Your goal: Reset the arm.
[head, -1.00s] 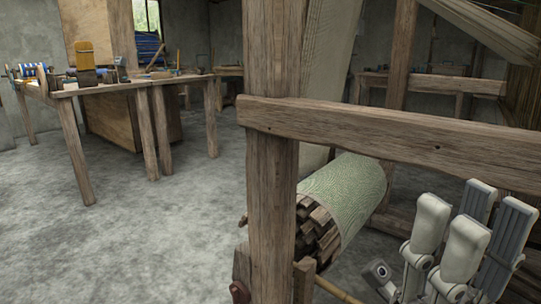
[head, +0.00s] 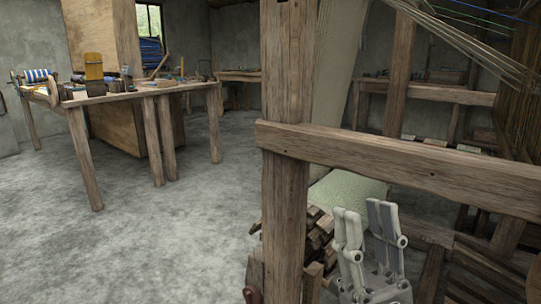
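My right gripper (head: 366,212) is in the lower right of the head view, its pale and grey fingers pointing up. The two finger sides stand apart with nothing between them, so it is open and empty. The loom's upright post (head: 288,110) and cross rail (head: 400,165) are to the left of and above the gripper. I cannot tell how far the gripper is from them. My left gripper is not in view.
A wooden workbench (head: 140,93) with tools stands at the left. Bare concrete floor (head: 180,230) is clear between it and the loom. Stacked wood pieces (head: 318,228) show at the roll's end. Loom threads (head: 470,40) and beams fill the right side.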

